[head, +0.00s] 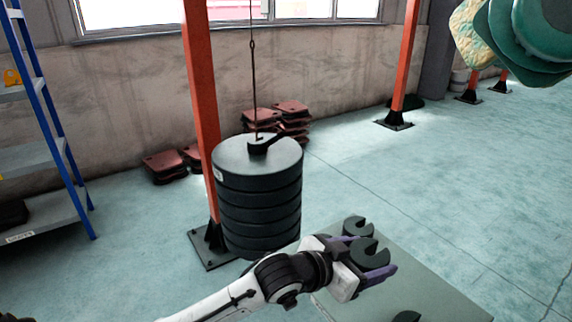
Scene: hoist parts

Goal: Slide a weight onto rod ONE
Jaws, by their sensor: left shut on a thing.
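My left gripper (358,262) comes in from the lower left, with purple fingers, and is shut on a dark slotted weight (371,252) above the grey-green table. A second dark slotted weight (357,226) shows just behind the held one; whether it touches the gripper is unclear. Part of a third dark weight (407,316) shows at the bottom edge. A thin rod (254,85) hangs down to the top of a tall stack of black discs (260,205). A dark slotted piece (265,144) lies on that stack at the rod's foot. I cannot read which rod is ONE. My right gripper is out of view.
The table (440,297) fills the lower right. Orange posts (200,110) stand beside the stack and farther back. Red-brown plates (290,112) are piled by the wall. A blue-framed shelf (40,150) is at left. Green discs (540,35) hang at upper right. Floor at right is clear.

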